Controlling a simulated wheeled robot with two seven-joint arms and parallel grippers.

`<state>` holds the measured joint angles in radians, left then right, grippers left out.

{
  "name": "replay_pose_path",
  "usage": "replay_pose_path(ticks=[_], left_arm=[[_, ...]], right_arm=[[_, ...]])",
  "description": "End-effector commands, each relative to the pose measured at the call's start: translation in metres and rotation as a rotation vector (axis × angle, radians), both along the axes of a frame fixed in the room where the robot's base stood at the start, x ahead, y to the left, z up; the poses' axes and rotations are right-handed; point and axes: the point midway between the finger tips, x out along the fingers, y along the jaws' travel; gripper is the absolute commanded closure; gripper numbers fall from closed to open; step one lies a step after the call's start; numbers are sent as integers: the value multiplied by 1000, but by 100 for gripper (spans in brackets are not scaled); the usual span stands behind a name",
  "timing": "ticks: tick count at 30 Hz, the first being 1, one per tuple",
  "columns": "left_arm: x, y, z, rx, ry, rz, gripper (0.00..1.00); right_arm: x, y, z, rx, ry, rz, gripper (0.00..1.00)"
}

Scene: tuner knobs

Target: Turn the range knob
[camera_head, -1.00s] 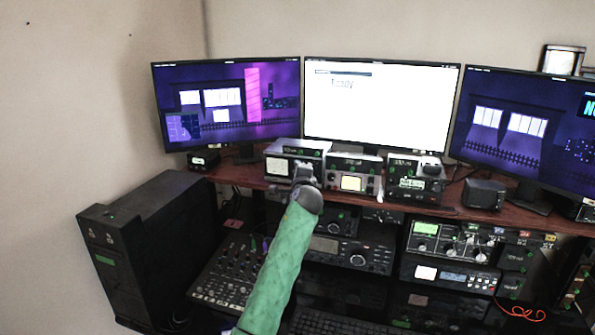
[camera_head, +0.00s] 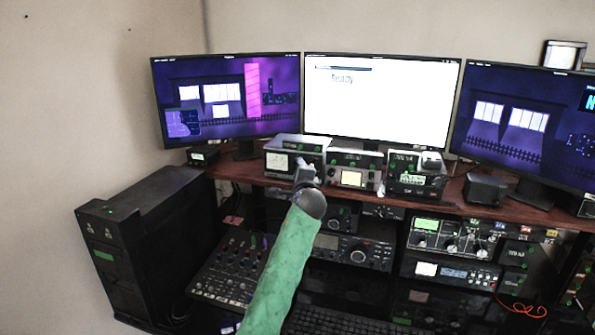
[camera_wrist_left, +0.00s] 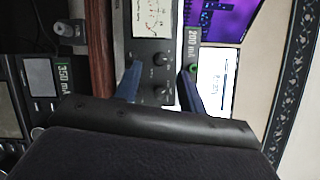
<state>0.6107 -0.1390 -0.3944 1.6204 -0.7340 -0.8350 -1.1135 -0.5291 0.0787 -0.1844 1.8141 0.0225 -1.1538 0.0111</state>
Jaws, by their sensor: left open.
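The tuner, a box with a silver top and a lit white meter (camera_head: 277,164), stands on the wooden shelf below the monitors. In the left wrist view its dark panel appears turned sideways, with the meter (camera_wrist_left: 152,18) and two black knobs: one nearer the meter (camera_wrist_left: 161,59) and one farther from it (camera_wrist_left: 163,94). I cannot read which is the range knob. My left gripper (camera_head: 305,171) is in front of the tuner's right part. In the wrist view its blue fingers (camera_wrist_left: 160,88) are open on either side of the knobs, with no clear contact. My right gripper is not in view.
Other radio units (camera_head: 351,181) stand close to the right on the same shelf (camera_head: 455,204). Three monitors (camera_head: 380,98) rise behind. A mixer (camera_head: 232,268) and more equipment sit below the shelf. A black case (camera_head: 150,240) stands at left.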

Motion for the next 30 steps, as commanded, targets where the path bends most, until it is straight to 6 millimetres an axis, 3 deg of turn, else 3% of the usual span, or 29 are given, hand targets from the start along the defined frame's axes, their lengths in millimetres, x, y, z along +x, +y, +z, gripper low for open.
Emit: replay_pose_path(ticks=[10,23,26,30], left_arm=[[-34,-4,-2,0,0,1,60],[-38,-4,-2,-1,1,1,60],[-42,1,-13,-22,16,4,60],[-58,21,-54,-120,78,17,60]], right_arm=[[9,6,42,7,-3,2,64],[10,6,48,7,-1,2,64],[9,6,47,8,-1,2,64],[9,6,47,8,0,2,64]])
